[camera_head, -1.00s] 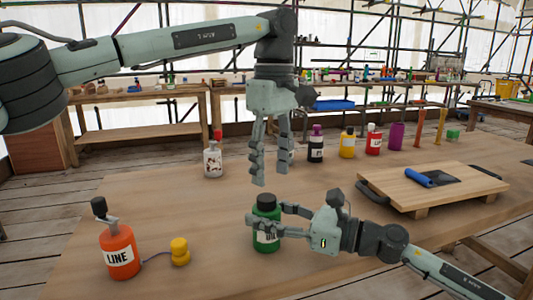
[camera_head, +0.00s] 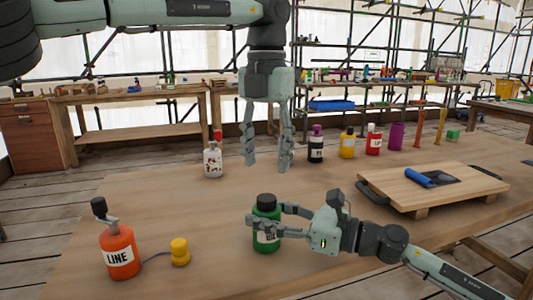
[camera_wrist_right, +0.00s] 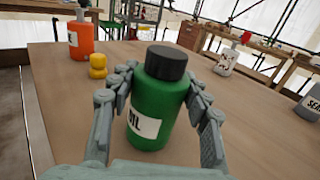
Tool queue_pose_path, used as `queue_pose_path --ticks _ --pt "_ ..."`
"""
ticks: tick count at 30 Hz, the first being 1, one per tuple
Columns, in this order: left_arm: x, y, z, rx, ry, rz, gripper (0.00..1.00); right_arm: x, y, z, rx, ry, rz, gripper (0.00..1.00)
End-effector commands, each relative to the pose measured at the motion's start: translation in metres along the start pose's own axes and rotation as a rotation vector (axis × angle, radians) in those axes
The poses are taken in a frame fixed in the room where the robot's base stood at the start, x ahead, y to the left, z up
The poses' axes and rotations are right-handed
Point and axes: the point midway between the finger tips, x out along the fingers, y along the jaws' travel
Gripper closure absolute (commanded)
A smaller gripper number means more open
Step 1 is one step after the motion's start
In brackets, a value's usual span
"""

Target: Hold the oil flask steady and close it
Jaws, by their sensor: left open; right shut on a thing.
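The green oil flask (camera_head: 266,214) stands upright on the table with a black cap (camera_head: 266,202) on its top. My right gripper (camera_head: 266,223) is shut on the flask's body from the right. My left gripper (camera_head: 267,165) points down, open and empty, above and a little behind the flask, apart from the cap. I cannot tell how tightly the cap sits.
An orange LINE bottle (camera_head: 120,252) and a yellow piece (camera_head: 180,252) stand at the front left. A white bottle (camera_head: 213,160) and a row of bottles, including a yellow one (camera_head: 347,143), stand behind. A wooden board (camera_head: 450,192) lies at right on the table (camera_head: 200,210).

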Motion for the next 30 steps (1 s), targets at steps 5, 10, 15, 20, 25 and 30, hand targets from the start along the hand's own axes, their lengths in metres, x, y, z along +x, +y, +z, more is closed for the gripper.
queue_pose_path --ticks 5,10,15,20,25,30 --pt "0.000 0.000 0.000 0.002 0.000 0.000 0.51 0.000 0.000 0.000 0.000 0.000 0.000 1.00" --pt "0.009 0.000 0.000 0.003 0.002 0.000 0.51 0.000 0.000 0.000 0.000 0.000 0.000 1.00" --pt "0.034 0.000 -0.001 0.003 0.003 0.000 0.51 0.000 0.000 0.000 0.000 0.000 0.000 1.00" --pt "0.059 0.000 -0.001 0.004 0.003 0.000 0.51 0.000 0.000 0.000 0.000 0.000 0.000 1.00" --pt "0.075 0.000 0.000 0.004 0.001 0.000 0.51 0.000 0.000 0.000 0.000 0.000 0.000 1.00" --pt "0.080 0.000 0.000 0.003 0.000 0.000 0.51 0.000 0.000 0.000 0.000 0.000 0.000 1.00"
